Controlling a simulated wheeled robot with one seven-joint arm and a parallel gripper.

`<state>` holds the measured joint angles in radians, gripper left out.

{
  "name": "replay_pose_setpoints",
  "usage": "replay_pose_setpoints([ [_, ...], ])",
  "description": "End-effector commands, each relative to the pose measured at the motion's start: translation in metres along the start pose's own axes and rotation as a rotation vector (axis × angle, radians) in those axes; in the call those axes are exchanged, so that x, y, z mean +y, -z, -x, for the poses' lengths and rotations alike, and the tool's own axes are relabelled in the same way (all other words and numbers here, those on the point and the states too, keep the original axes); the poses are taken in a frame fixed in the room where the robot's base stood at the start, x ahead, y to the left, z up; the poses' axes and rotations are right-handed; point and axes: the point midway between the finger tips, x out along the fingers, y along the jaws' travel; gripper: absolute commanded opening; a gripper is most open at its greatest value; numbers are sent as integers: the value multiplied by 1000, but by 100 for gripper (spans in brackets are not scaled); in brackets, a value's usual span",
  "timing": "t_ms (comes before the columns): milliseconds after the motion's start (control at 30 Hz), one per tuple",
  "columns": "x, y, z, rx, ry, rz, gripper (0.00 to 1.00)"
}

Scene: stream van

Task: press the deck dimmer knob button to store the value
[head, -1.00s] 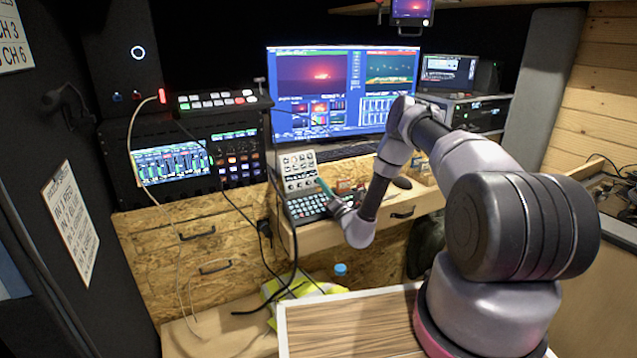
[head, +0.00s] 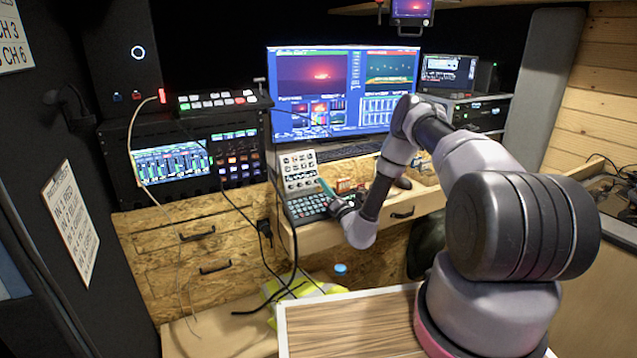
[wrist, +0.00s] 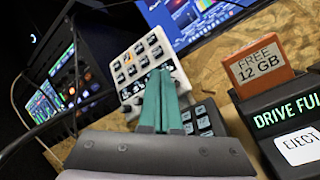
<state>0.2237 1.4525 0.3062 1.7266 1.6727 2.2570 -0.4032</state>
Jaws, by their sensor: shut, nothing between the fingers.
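A white deck (head: 299,172) with rows of dark square keys stands tilted up on the desk, left of the monitor's foot. In the wrist view the deck (wrist: 127,68) shows its keys and a narrow screen strip below them. My gripper (head: 322,184) has teal fingers, and they are shut and empty. In the wrist view the gripper (wrist: 162,72) points at the deck's lower part and covers some of it. I cannot make out the dimmer knob, and I cannot tell whether the fingertips touch the deck.
A dark keypad (head: 308,208) lies in front of the deck. An orange card marked "FREE 12 GB" (wrist: 262,66) stands in a black drive dock (wrist: 285,125) right of my gripper. A large monitor (head: 345,90) is behind. Black cables hang at the left.

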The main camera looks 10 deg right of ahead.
Motion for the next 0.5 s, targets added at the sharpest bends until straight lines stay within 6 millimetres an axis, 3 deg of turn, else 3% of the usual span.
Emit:
replay_pose_setpoints([
  [233, 1, -2, 2, 0, 0, 0, 0],
  [500, 14, -15, 20, 0, 2, -1, 0],
])
